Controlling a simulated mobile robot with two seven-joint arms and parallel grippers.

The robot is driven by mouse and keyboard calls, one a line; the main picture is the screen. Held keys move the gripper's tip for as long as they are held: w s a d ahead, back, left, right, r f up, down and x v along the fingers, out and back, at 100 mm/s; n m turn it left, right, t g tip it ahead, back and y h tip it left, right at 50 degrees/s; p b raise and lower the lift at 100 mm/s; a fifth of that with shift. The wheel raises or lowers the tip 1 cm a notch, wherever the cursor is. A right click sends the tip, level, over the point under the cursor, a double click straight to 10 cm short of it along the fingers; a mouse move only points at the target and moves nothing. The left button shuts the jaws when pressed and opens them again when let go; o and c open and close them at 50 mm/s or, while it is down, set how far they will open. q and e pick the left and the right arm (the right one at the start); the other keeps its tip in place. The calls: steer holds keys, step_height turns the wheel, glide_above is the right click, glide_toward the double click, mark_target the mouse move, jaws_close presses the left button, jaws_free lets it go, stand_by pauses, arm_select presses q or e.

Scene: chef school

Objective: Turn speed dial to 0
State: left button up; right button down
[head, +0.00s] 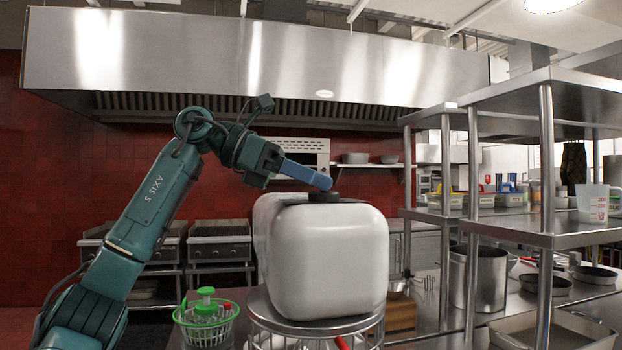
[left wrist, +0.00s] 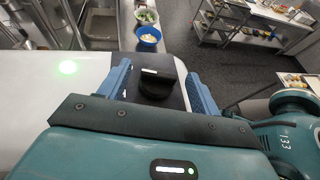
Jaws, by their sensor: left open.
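The black speed dial (head: 323,197) sits on top of the white, rounded mixer-like body (head: 325,255) in the head view. In the left wrist view the dial (left wrist: 157,86) is a round black knob with a raised grip and a small white mark on a dark panel (left wrist: 140,65). My left gripper (head: 328,183) reaches in from the left, just above the dial. Its blue fingers (left wrist: 158,88) are open, one on each side of the dial, with gaps between. My right gripper is not in view.
The body rests on a round metal stand (head: 318,325). A green basket with a green-topped item (head: 207,325) stands at the left. Steel shelves with a large pot (head: 485,278) stand at the right. A steel hood (head: 230,60) hangs above.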

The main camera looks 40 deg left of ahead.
arm_select(q)
steer(key=c, duration=1)
steer(key=shift+n+y, duration=0.3)
steer(key=n+t+y, duration=0.2)
steer(key=n+y, duration=0.1)
steer(key=n+t+y, duration=0.1)
steer(key=n+t, duration=0.1)
steer(key=shift+s+d+y+p, duration=0.3)
steer(key=shift+d+p, duration=0.1)
steer(key=n+y, duration=0.1)
steer(key=n+t+y, duration=0.1)
steer(key=n+y, duration=0.1)
steer(key=n+y+p, duration=0.1)
steer(key=y, duration=0.1)
steer(key=shift+d+n+t, duration=0.3)
steer(key=shift+d+n, duration=0.05)
steer(key=shift+n, duration=0.05)
steer(key=shift+y, duration=0.4)
